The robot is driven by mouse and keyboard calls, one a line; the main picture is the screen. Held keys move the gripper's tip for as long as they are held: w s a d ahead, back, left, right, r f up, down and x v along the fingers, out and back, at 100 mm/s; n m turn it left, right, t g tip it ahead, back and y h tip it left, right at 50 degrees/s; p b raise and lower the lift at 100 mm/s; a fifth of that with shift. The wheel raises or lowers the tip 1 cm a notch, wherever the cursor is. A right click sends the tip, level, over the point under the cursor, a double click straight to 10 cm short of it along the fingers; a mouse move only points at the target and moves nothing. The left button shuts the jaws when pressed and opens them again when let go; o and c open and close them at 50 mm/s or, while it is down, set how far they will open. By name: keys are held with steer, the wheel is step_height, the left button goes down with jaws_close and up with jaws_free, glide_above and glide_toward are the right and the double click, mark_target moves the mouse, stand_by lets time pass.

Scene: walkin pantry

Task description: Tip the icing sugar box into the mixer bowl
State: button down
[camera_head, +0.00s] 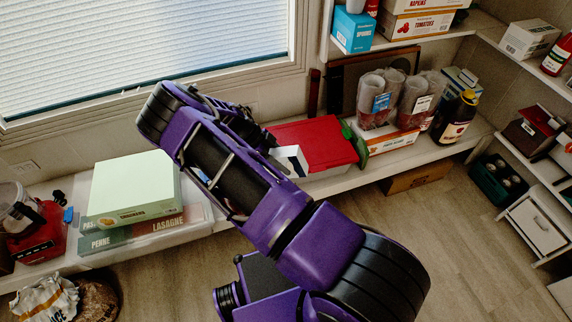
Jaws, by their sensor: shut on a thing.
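A small white box with a dark blue side (290,160) shows just right of my arm, in front of the red lid; it looks like the icing sugar box, but no label is readable. My gripper (268,143) is mostly hidden behind my purple wrist and forearm. It appears shut on this box, which is partly covered by my arm.
A red-lidded bin (318,140) with a green latch is close right of the held box. Clear tubs (371,100) and a dark bottle (455,118) stand further right. A pale green box (135,183) lies on pasta boxes at left.

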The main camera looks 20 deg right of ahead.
mark_target(293, 170)
stand_by(0.3)
steer(key=shift+w+a+r, duration=0.1)
steer(key=shift+w+a, duration=0.05)
steer(key=shift+w+a+r+g+h, duration=0.15)
steer(key=shift+a+r+g+h, duration=0.2)
steer(key=shift+h, duration=0.25)
steer(key=shift+d, duration=0.25)
steer(key=d+f+y, duration=0.1)
steer(key=s+d+f+t+y, duration=0.1)
steer(key=y, duration=0.1)
steer(key=f+t+y+p, duration=0.1)
steer(key=shift+s+d+f, duration=0.35)
steer(key=shift+s+d, duration=0.05)
steer(key=shift+f+t+y, duration=0.25)
steer(key=shift+t+y, duration=0.1)
steer(key=shift+y, duration=0.05)
steer(key=shift+d, duration=0.1)
